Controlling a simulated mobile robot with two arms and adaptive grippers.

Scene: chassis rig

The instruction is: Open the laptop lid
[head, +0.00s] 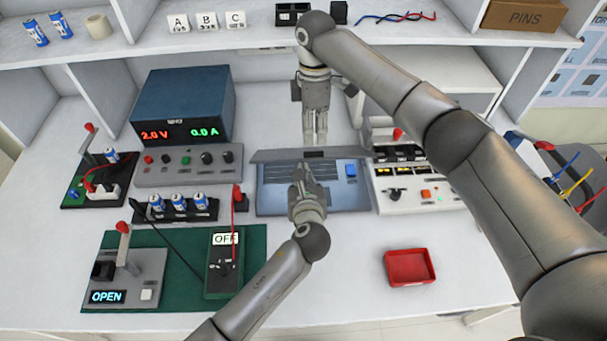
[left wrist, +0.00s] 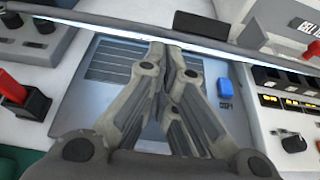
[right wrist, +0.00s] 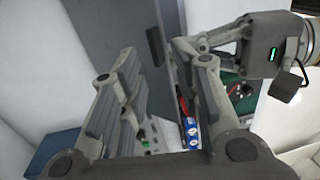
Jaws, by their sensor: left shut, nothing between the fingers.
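The laptop stands mid-bench with its blue base (head: 270,197) showing. Its grey lid (head: 275,155) is raised and seen almost edge-on at the back of the base. My left gripper (head: 299,170) is shut and empty, over the base on the front side of the lid. In the left wrist view its fingertips (left wrist: 160,47) are close to the lid's lower edge (left wrist: 230,57); I cannot tell if they touch. My right gripper (head: 315,138) points down behind the lid. In the right wrist view its fingers (right wrist: 165,65) are apart, near a grey panel (right wrist: 105,30).
A blue power supply (head: 185,100) stands at left, with a battery holder (head: 172,218) below it. A white switch panel (head: 410,195) adjoins the laptop at right. A red tray (head: 410,268) lies in front right, with free bench around it. The shelf (head: 230,52) overhangs behind.

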